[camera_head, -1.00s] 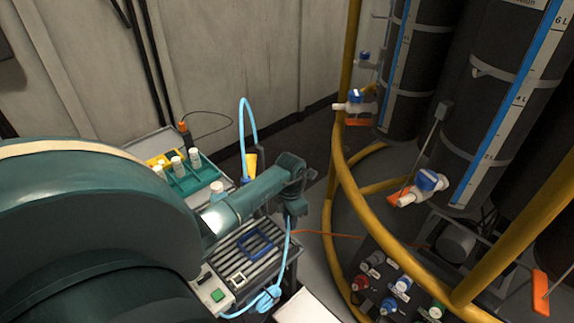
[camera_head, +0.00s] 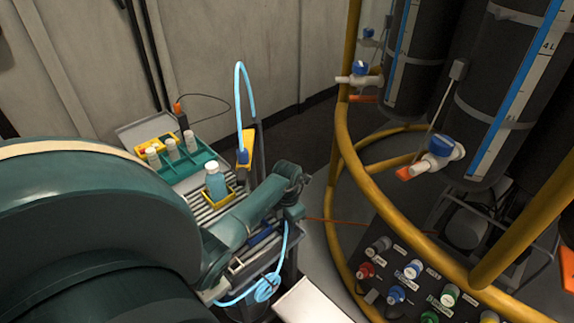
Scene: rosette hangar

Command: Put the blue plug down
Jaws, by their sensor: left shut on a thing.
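My left gripper (camera_head: 293,213) points down beyond the right edge of the cart. It is shut, and a light blue hose (camera_head: 285,240) hangs from just under it. The blue plug at the hose's end is hidden between the fingers. The hose runs down to a loose coil (camera_head: 267,287) at the cart's front corner. A second light blue hose loop (camera_head: 239,90) rises from a dark blue fitting in a yellow holder (camera_head: 245,150) at the cart's back right. My right gripper is not in view.
The slatted cart top (camera_head: 203,208) holds a bottle (camera_head: 216,182) in a yellow holder and a green rack (camera_head: 186,166) with several white-capped bottles. A connector panel (camera_head: 420,285) and yellow rail (camera_head: 352,170) stand to the right. A white surface (camera_head: 308,303) lies front right.

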